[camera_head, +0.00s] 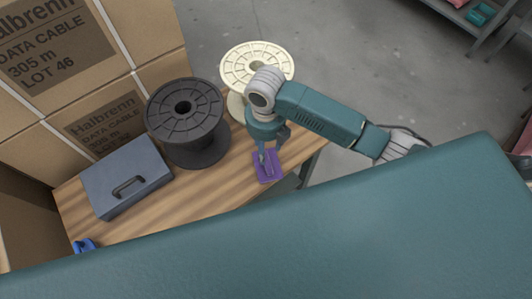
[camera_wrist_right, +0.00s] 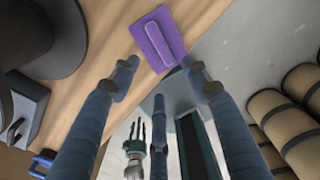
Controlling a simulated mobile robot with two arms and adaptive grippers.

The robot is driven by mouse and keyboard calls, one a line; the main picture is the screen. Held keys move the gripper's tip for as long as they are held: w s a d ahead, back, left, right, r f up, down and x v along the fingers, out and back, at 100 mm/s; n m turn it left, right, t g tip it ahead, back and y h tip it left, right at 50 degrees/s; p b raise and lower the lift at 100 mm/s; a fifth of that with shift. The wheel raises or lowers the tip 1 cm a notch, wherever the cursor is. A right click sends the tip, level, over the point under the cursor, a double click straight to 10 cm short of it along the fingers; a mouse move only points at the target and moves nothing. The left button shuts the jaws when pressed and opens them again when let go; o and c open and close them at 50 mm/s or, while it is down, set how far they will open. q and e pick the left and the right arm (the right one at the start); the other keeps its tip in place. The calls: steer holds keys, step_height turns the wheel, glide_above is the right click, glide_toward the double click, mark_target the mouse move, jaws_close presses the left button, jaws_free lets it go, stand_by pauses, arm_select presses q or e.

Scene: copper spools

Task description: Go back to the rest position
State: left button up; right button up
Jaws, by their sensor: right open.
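My right gripper (camera_head: 268,155) hangs over the near right part of the wooden table (camera_head: 215,185). In the right wrist view its fingers (camera_wrist_right: 162,68) are spread apart with nothing between them. A flat purple piece with a raised bar (camera_wrist_right: 157,40) lies on the table near its edge, just beyond the fingertips; it also shows below the gripper in the head view (camera_head: 272,179). My left gripper is outside the head view. A small pronged shape low in the right wrist view (camera_wrist_right: 136,142) looks like it, too small to read its jaws.
A black spool (camera_head: 187,120) stands beside a grey-blue box with a handle (camera_head: 122,180). A cream spool (camera_head: 240,68) stands behind my right wrist. A blue item (camera_head: 84,245) is at the table's left front. Large cartons (camera_head: 85,60) rise at the left. Concrete floor lies behind.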

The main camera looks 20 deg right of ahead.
steer(key=shift+r, duration=0.55)
